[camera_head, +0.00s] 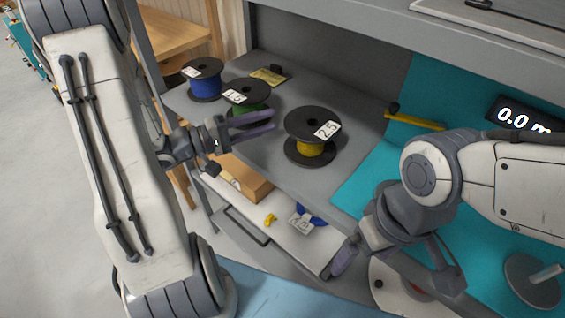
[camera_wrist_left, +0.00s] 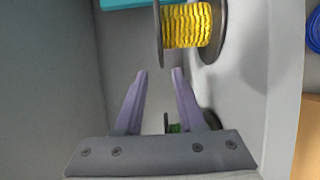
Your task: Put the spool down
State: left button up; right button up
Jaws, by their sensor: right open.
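A spool of yellow cable (camera_head: 311,148) with black flanges and a "2.5" label stands upright on the grey shelf (camera_head: 285,90). It also shows at the top of the left wrist view (camera_wrist_left: 187,25). My left gripper (camera_head: 273,121) is just left of the yellow spool, apart from it. Its two purple fingers (camera_wrist_left: 160,74) are spread with nothing between them. A green spool (camera_head: 245,110) stands behind the fingers and is partly hidden; a blue spool (camera_head: 206,87) stands farther left. My right gripper (camera_head: 398,268) is open and empty, low in front of the teal work surface.
A yellow-handled tool (camera_head: 415,121) lies right of the spools, near a display (camera_head: 522,118). Below, a lower shelf holds a cardboard box (camera_head: 240,180) and a blue spool (camera_head: 317,211). A disc with a spindle (camera_head: 533,281) is at the far right.

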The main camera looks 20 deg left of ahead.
pick_arm(q)
jog(key=s+d+m+g, duration=0.1)
jog(key=d+g, duration=0.1)
jog(key=d, duration=0.1)
jog(key=s+d+m+g+h, duration=0.1)
jog(key=d+g, duration=0.1)
jog(key=d, duration=0.1)
jog(key=s+d+m+g+h, duration=0.1)
jog(key=s+d+g, duration=0.1)
jog(key=d, duration=0.1)
jog(key=shift+r, duration=0.2)
jog(key=s+d+f+m+g+y, duration=0.15)
jog(key=s+d+m+g, duration=0.25)
jog(key=s+d+g, duration=0.4)
jog(key=s+f+m+t+y, duration=0.1)
jog(key=s+m+y, duration=0.8)
jog(key=y, duration=0.3)
jog(key=shift+s+a+f, duration=0.15)
jog(key=shift+s+a, duration=0.1)
jog(key=shift+s, duration=0.3)
jog(key=shift+y, duration=0.25)
jog(key=shift+a+r, duration=0.1)
jog(key=shift+r, duration=0.1)
